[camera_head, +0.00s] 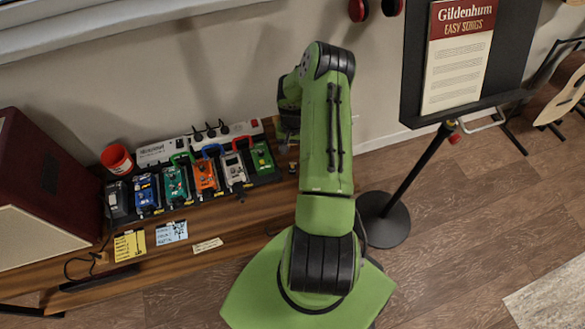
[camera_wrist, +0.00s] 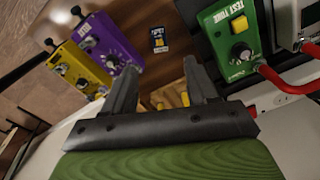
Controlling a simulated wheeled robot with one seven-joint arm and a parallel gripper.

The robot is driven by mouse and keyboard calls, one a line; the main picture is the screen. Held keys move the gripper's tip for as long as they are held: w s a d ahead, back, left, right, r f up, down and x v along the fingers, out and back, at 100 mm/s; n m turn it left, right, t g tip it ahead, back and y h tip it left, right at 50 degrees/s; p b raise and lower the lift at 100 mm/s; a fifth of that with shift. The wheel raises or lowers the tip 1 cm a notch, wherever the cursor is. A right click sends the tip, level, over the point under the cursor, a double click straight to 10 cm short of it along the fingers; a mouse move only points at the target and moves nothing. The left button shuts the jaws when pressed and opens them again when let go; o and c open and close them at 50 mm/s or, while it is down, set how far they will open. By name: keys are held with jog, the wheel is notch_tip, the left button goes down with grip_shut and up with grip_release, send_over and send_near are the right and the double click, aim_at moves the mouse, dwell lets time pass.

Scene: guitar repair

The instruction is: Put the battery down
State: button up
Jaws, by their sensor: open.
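The battery (camera_wrist: 158,40) is a small dark block with pale and yellow print. In the wrist view it lies on the brown wooden bench top (camera_wrist: 165,72), between a purple pedal and a green pedal. My gripper (camera_wrist: 160,68) is open, with its two fingers spread. The battery shows beyond the fingertips, apart from both fingers. Small yellow bits show between the fingers near the palm; I cannot tell what they are.
In the wrist view a purple pedal (camera_wrist: 107,42) and a yellow pedal (camera_wrist: 78,70) stand left, a green pedal (camera_wrist: 236,35) with a red cable right. The head view shows a row of pedals (camera_head: 205,178), a red cup (camera_head: 117,159), a speaker cabinet (camera_head: 45,190) and a music stand (camera_head: 384,218).

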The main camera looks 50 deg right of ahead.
aim_at(293, 168)
notch_tip(293, 168, down, 11)
jog(key=shift+s+b, duration=0.15)
jog(key=shift+b, duration=1.1)
jog(key=shift+r, duration=0.1)
grip_shut()
notch_tip(293, 168, up, 10)
jog(key=p, duration=0.2)
jog(key=shift+p, duration=0.3)
